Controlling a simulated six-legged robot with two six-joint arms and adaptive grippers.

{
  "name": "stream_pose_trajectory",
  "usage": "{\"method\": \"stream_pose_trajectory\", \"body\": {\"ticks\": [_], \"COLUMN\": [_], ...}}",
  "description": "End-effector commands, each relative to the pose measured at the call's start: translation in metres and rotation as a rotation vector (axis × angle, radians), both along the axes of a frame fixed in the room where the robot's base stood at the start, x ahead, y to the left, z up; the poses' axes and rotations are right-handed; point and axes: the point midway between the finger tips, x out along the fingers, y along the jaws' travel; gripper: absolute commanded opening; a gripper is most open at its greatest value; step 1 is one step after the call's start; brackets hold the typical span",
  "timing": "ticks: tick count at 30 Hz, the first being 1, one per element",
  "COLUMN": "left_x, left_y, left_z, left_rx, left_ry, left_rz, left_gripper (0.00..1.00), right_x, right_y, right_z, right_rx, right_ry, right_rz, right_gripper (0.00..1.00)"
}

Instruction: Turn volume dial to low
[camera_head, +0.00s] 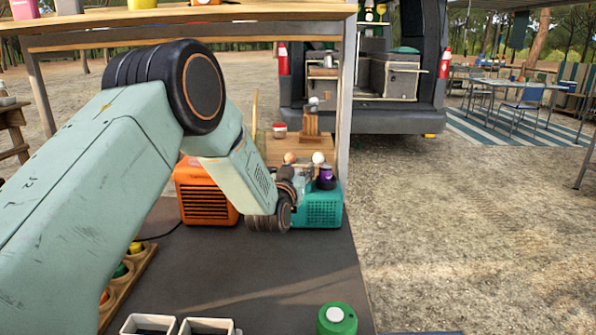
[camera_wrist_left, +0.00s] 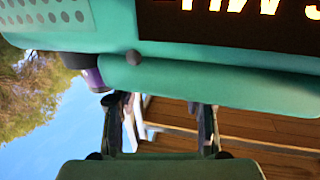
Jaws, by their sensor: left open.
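A teal radio (camera_head: 320,209) with a perforated front stands on the dark tabletop, partly hidden by my left arm. In the left wrist view the radio (camera_wrist_left: 220,77) fills the upper part, with a lit lettered display cut off at the top. A purple knob-like piece with a dark part (camera_head: 326,178) stands at the radio's top; it also shows in the wrist view (camera_wrist_left: 92,76). I cannot tell whether it is the volume dial. My left gripper (camera_head: 302,174) is at the radio's top, left of the purple piece. In the wrist view its fingers (camera_wrist_left: 161,104) are apart and empty.
An orange slatted box (camera_head: 205,193) stands left of the radio. A green cylinder (camera_head: 337,320) and white open containers (camera_head: 148,325) are at the near edge. A wooden rack (camera_head: 128,283) with coloured pieces lies at left. The middle tabletop (camera_head: 240,280) is clear.

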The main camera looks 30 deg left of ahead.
Motion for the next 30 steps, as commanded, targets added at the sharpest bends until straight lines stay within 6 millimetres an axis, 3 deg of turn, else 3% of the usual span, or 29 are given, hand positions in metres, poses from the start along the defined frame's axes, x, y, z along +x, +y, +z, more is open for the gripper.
{"method": "stream_pose_trajectory", "body": {"ticks": [8, 24, 30], "left_x": [-0.01, -0.093, -0.113], "left_y": [-0.002, -0.02, -0.024], "left_z": [-0.001, 0.0, 0.0], "left_rx": [0.0, -0.001, 0.0], "left_ry": [0.002, 0.002, 0.001], "left_rz": [0.0, -0.001, 0.0], "left_gripper": [0.45, 0.45, 0.45], "right_x": [0.0, 0.0, 0.0], "right_y": [0.0, 0.0, 0.0], "right_z": [0.0, 0.0, 0.0], "right_rx": [0.0, 0.0, 0.0], "right_ry": [0.0, 0.0, 0.0], "right_rz": [0.0, 0.0, 0.0], "right_gripper": [0.0, 0.0, 0.0]}}
